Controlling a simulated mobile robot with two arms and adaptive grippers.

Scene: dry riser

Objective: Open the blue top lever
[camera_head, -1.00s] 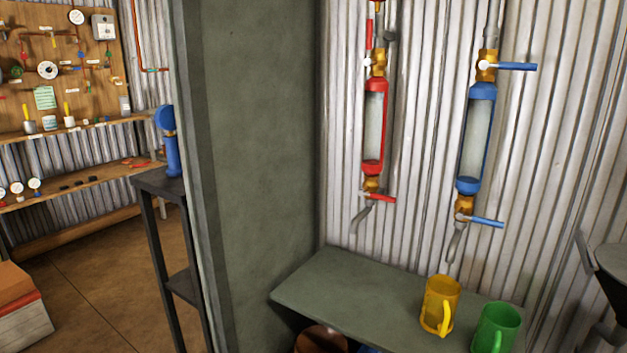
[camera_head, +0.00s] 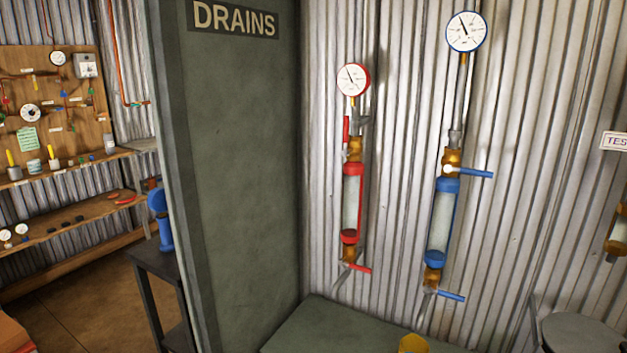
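The blue top lever (camera_head: 474,173) sits on the brass valve above the blue sight-glass column (camera_head: 440,222) on the corrugated wall. It points sideways to the right, across the pipe. A second blue lever (camera_head: 450,295) at the bottom of the same column also points right. A round gauge with a blue rim (camera_head: 466,32) stands on the pipe above. To the left is a red column (camera_head: 351,202), its top red lever (camera_head: 346,129) upright along the pipe and its bottom red lever (camera_head: 358,268) pointing right. Neither of my grippers shows.
A dark panel marked DRAINS (camera_head: 235,150) stands to the left. A round grey seat or table top (camera_head: 580,333) is at lower right.

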